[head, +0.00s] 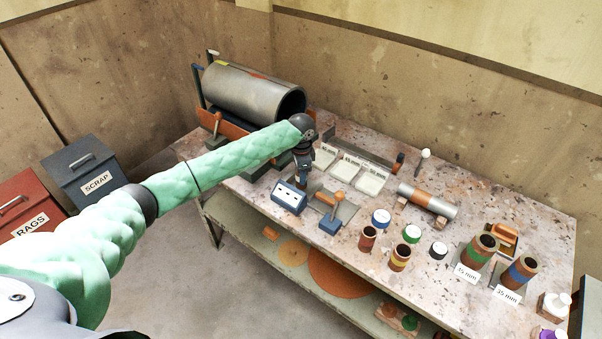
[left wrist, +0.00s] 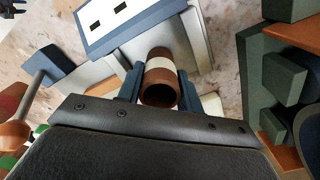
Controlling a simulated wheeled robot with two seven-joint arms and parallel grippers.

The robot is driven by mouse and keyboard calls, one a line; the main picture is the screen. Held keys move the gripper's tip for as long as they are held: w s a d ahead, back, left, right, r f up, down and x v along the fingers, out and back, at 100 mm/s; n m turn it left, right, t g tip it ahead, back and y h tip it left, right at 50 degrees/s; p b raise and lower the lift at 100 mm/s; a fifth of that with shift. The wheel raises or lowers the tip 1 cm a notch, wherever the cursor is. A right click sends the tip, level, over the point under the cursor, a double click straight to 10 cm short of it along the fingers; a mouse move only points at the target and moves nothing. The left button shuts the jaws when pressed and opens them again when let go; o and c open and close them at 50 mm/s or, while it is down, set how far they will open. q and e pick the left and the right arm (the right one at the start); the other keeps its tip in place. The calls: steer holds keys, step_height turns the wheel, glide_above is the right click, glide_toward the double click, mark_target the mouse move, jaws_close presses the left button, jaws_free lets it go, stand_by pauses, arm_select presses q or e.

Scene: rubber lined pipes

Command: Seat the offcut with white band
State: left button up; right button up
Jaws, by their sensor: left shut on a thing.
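The offcut with white band (left wrist: 160,82) is a short brown tube with a dark bore and a white ring. In the left wrist view it lies between the two blue fingers of my left gripper (left wrist: 158,86), which is shut on it. In the head view my left gripper (head: 299,178) points down just behind a blue-fronted grey device (head: 289,198); the offcut cannot be made out there. In the wrist view the offcut's far end overlaps this device (left wrist: 118,22); I cannot tell whether they touch.
A large grey pipe (head: 250,92) rests behind my left arm. An orange-handled clamp (head: 335,208) stands right of the device, with labelled trays (head: 350,174) behind. Offcuts with red (head: 367,238) and yellow (head: 400,257) bands stand near the front edge. Upright pipes (head: 478,252) stand further right.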

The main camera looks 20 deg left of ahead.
arm_select(q)
steer(key=shift+f, duration=0.15)
arm_select(e)
steer(key=shift+w+a+r, duration=0.15)
steer(key=shift+w+a, duration=0.25)
steer(key=shift+a, duration=0.15)
